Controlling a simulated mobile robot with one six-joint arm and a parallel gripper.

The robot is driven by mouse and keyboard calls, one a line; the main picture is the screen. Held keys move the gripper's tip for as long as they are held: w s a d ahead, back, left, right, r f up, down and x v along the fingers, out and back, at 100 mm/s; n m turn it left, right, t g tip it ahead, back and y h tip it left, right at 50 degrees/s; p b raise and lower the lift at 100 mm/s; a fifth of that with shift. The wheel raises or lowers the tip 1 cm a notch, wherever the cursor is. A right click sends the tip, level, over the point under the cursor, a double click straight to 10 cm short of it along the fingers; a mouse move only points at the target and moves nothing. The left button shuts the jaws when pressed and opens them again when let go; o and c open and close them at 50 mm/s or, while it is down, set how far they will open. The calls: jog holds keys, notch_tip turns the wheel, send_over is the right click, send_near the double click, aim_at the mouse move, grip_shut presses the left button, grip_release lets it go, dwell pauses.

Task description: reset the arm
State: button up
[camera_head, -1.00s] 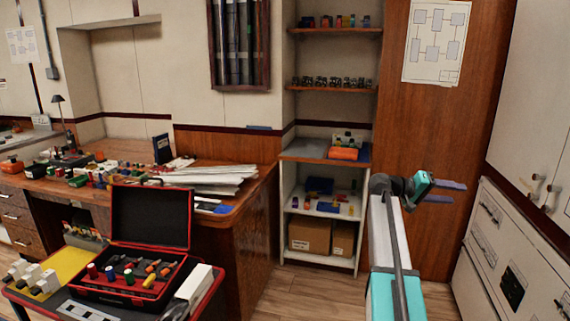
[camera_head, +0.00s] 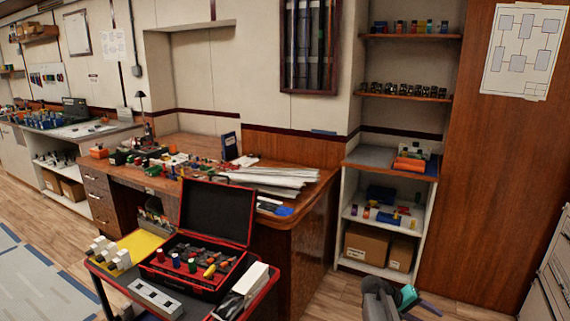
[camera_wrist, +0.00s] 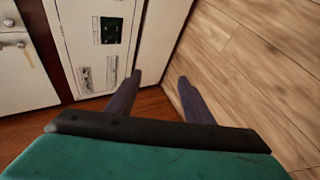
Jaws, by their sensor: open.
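My gripper (camera_wrist: 160,98) is open and empty in the wrist view. Its two dark fingers stand apart over the wooden floor, with a white cabinet beyond them. In the head view my gripper (camera_head: 421,306) shows low at the right bottom edge, in front of the brown wood panel. Only part of my arm is in the picture there. Nothing is between the fingers or touching them.
A cart with an open red and black toolbox (camera_head: 212,230) stands at lower centre. A wooden desk (camera_head: 302,205) with parts and papers is behind it. A shelf unit (camera_head: 349,226) stands right of the desk. A white cabinet (camera_wrist: 88,25) is near my gripper. Floor (camera_wrist: 255,60) is clear.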

jog(key=s+a+f+n+g+y+p, duration=0.2)
jog(key=s+a+f+n+y, duration=0.15)
jog(key=s+a+f, duration=1.55)
jog(key=s+a+f+g+y, duration=0.1)
jog(key=s+a+f+y, duration=0.2)
jog(key=s+a, duration=0.5)
jog(key=s+a+f+m+y, duration=0.1)
jog(key=s+a+f+y, duration=0.3)
jog(key=s+a, duration=0.4)
jog(key=shift+s+a+f+g+y, duration=0.2)
jog(key=shift+a+g+y, duration=0.2)
jog(key=shift+a, duration=0.6)
jog(key=c, duration=0.4)
jog(key=shift+d, duration=0.15)
